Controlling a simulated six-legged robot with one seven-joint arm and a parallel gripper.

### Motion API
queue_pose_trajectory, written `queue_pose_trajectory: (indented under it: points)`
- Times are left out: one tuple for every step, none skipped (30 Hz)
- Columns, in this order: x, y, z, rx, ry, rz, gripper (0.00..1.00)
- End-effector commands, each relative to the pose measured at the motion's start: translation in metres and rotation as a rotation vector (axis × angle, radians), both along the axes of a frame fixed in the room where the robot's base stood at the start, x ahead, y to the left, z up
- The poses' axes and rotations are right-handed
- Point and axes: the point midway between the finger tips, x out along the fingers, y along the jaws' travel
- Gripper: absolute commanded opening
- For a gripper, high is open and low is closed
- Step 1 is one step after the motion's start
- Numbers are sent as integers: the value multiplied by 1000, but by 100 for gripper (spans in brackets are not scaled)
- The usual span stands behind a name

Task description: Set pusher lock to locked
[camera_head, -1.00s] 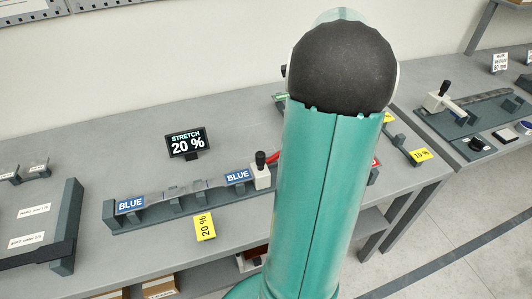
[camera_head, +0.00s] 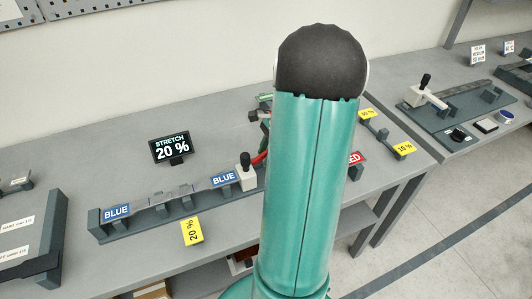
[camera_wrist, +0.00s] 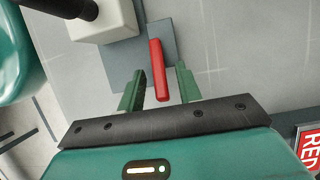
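The red lever (camera_wrist: 159,70), which looks like the pusher lock, sticks out of a grey plate beside a white block with a black knob (camera_wrist: 105,18) in the wrist view. My gripper (camera_wrist: 161,92) is open, with one green finger on each side of the lever and gaps visible on both sides. I cannot tell the finger height relative to the lever. In the head view, the red lever (camera_head: 260,158) shows partly beside the white pusher block (camera_head: 246,180) on the fixture marked BLUE.
A display reading STRETCH 20 % (camera_head: 170,148) stands behind the fixture. A yellow 20 % tag (camera_head: 191,232) is at the bench front. A RED label (camera_head: 354,158) shows right of my arm. Another bench (camera_head: 455,140) with a similar fixture stands at right.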

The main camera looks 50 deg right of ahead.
Motion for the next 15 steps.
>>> queue_pose_trajectory:
  points:
    - [1, 1, -2, 0, -1, 0, 35]
    - [1, 1, -3, 0, -1, 0, 35]
    - [1, 1, -4, -2, -1, 1, 35]
    - [1, 1, -4, -2, -1, 1, 35]
    - [1, 1, -4, -2, -1, 1, 35]
    - [1, 1, -4, -2, -1, 1, 35]
    - [1, 1, -4, -2, -1, 1, 35]
    - [1, 1, -4, -2, -1, 1, 35]
    - [1, 1, -4, -2, -1, 1, 35]
    - [1, 1, -4, -2, -1, 1, 31]
    - [1, 1, -4, -2, -1, 1, 25]
    - [1, 1, -3, -2, -1, 1, 17]
    - [1, 1, -3, -2, -1, 1, 11]
    - [1, 1, -3, -2, -1, 1, 5]
    - [1, 1, -3, -2, -1, 1, 0]
